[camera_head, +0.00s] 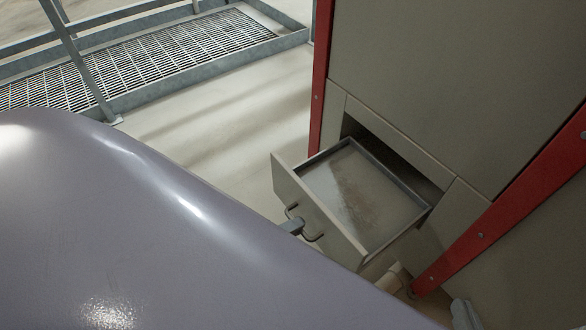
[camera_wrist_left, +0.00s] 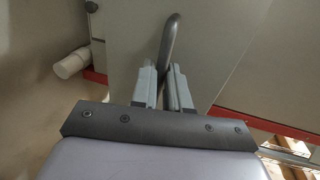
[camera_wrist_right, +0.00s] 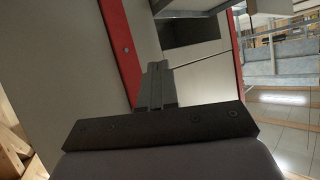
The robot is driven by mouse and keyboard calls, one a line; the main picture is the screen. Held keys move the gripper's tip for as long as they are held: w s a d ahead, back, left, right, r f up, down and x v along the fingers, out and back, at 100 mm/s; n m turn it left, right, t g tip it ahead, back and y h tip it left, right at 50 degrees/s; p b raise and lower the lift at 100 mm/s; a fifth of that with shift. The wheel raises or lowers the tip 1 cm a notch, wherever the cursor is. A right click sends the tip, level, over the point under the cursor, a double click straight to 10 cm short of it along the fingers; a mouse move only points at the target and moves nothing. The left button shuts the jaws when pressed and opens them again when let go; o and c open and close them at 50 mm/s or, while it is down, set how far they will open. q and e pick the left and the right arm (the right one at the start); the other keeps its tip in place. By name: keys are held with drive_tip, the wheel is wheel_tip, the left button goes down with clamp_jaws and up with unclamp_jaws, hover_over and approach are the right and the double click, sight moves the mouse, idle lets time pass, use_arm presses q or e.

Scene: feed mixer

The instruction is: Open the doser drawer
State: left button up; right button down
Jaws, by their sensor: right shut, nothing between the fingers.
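The doser drawer (camera_head: 363,192) stands pulled out of its recess in the grey cabinet, its tray open to view with a brownish stain on its floor. Its front carries a bent metal handle (camera_head: 313,238). My left gripper (camera_head: 292,226) is at this handle. In the left wrist view my left gripper (camera_wrist_left: 165,75) has its fingers closely on either side of the handle rod (camera_wrist_left: 171,35), shut on it. My right gripper (camera_wrist_right: 156,70) shows in the right wrist view with its fingers together, empty, in front of grey panels and a red post.
Red posts (camera_head: 322,60) frame the cabinet (camera_head: 450,70). A pale cylinder (camera_head: 390,278) sits low below the drawer. A metal grating walkway (camera_head: 150,62) with railing is at the back left. Bare floor (camera_head: 225,115) lies between. My arm covers the lower left.

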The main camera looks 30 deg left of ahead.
use_arm(q)
drive_tip(key=shift+o, duration=1.4)
drive_tip(key=p+v, duration=0.2)
drive_tip(key=v, duration=0.5)
use_arm(e)
drive_tip(key=shift+s+d+h, duration=0.4)
drive_tip(key=shift+d, duration=0.3)
drive_tip(key=shift+r, duration=0.15)
